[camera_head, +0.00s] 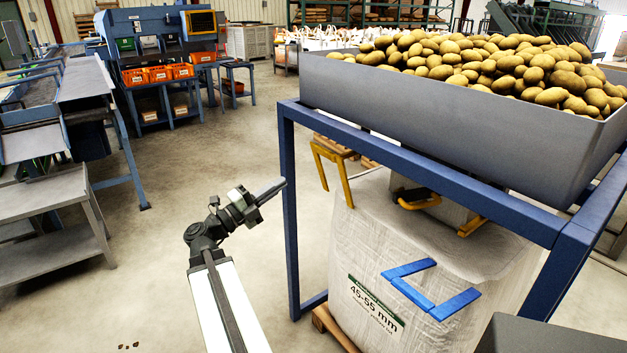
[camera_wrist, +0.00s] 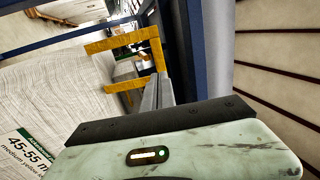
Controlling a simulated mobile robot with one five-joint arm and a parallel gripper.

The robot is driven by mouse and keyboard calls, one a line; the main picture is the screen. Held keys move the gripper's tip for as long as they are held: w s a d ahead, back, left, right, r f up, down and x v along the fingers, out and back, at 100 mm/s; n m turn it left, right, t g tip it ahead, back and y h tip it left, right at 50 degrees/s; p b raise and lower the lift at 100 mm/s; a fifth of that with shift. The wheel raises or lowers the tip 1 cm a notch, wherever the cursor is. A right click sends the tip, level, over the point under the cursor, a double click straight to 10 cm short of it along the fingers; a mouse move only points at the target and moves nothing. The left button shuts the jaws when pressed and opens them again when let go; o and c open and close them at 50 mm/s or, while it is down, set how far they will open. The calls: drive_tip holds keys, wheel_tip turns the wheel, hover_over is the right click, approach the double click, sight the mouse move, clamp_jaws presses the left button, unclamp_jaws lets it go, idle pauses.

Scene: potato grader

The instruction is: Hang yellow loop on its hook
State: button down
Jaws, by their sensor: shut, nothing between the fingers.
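A yellow loop (camera_head: 347,188) of flat strap stands up at the back left corner of the big white bag (camera_head: 375,255), under the blue frame. In the wrist view the yellow loop (camera_wrist: 113,43) is an angular band with an open middle, just beyond my fingers. My gripper (camera_head: 283,183) is shut and empty, to the left of the frame's post and apart from the loop in the head view. In the wrist view my closed fingers (camera_wrist: 155,88) point toward the loop's right side; I cannot tell whether they touch it. I cannot make out the loop's hook clearly.
The blue frame (camera_head: 289,215) carries a grey hopper (camera_head: 440,120) full of potatoes. More yellow strap (camera_head: 420,203) shows beneath it. A blue loop (camera_head: 412,292) lies against the bag's front. Open floor (camera_head: 165,250) lies left of my arm, with a grey bench (camera_head: 55,198) beyond.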

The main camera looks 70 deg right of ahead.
drive_tip(key=p, duration=0.4)
approach(325, 154)
drive_tip(key=x, duration=0.5)
drive_tip(key=shift+s+d+r, duration=0.1)
drive_tip(key=shift+s+r, duration=0.05)
drive_tip(key=shift+s, duration=0.05)
drive_tip(key=shift+x, duration=0.75)
